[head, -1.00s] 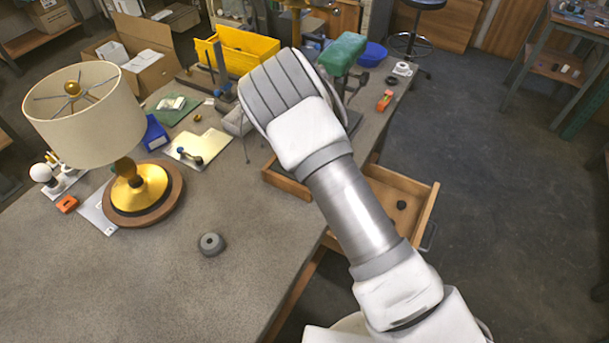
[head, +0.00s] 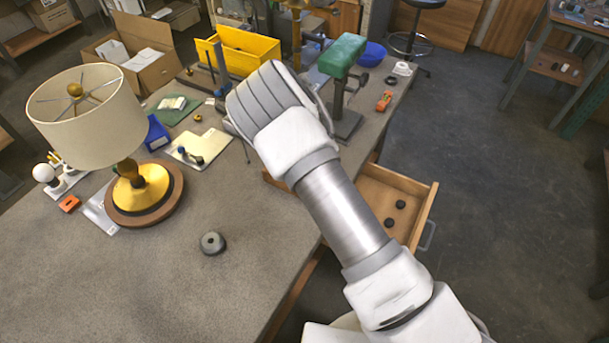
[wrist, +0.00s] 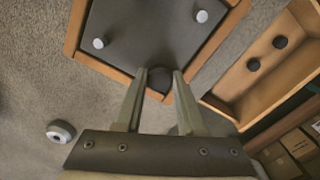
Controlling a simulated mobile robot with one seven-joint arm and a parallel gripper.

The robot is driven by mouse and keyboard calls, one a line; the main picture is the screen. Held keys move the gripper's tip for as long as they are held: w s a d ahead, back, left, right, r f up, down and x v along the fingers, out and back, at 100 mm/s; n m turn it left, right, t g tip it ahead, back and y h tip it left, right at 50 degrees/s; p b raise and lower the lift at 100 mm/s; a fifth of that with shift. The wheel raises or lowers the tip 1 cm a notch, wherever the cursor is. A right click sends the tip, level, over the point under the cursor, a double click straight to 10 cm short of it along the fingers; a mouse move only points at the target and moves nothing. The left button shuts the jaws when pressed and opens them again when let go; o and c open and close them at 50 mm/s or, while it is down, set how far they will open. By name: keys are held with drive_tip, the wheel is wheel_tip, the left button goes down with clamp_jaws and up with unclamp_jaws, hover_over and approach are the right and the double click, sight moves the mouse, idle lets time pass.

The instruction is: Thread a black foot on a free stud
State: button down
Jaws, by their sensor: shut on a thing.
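In the wrist view my gripper (wrist: 160,75) is shut on a black foot (wrist: 160,88), at the near corner of a dark panel (wrist: 150,30) with a wooden rim. Whether the foot is on a stud or above the panel I cannot tell; anything beneath it is hidden. Two pale round studs show on the panel, a left stud (wrist: 98,43) and a right stud (wrist: 201,16), both bare. Two more black feet lie in the open drawer, a far foot (head: 400,204) and a near foot (head: 389,223). In the head view my arm hides the gripper and most of the panel.
The open wooden drawer (head: 429,208) juts from the bench's right side. A grey ring-shaped weight (head: 212,243) lies on the bench, left of the panel. A lamp with a cream shade (head: 90,120) stands at the left. A green-topped stand (head: 343,55) is behind my arm.

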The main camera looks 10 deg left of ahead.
drive_tip(key=shift+s+d+f+m+p, duration=0.2)
drive_tip(key=shift+s+f+m+p, duration=0.1)
drive_tip(key=shift+m+p, duration=0.6)
drive_tip(key=shift+p, duration=0.25)
drive_tip(key=c, duration=0.8)
unclamp_jaws()
drive_tip(key=shift+w+f, duration=0.1)
drive_tip(key=shift+o, duration=0.9)
drive_tip(key=shift+a, duration=0.1)
drive_tip(key=shift+w, duration=0.15)
drive_tip(key=shift+a+r, duration=0.1)
drive_tip(key=shift+r, duration=0.1)
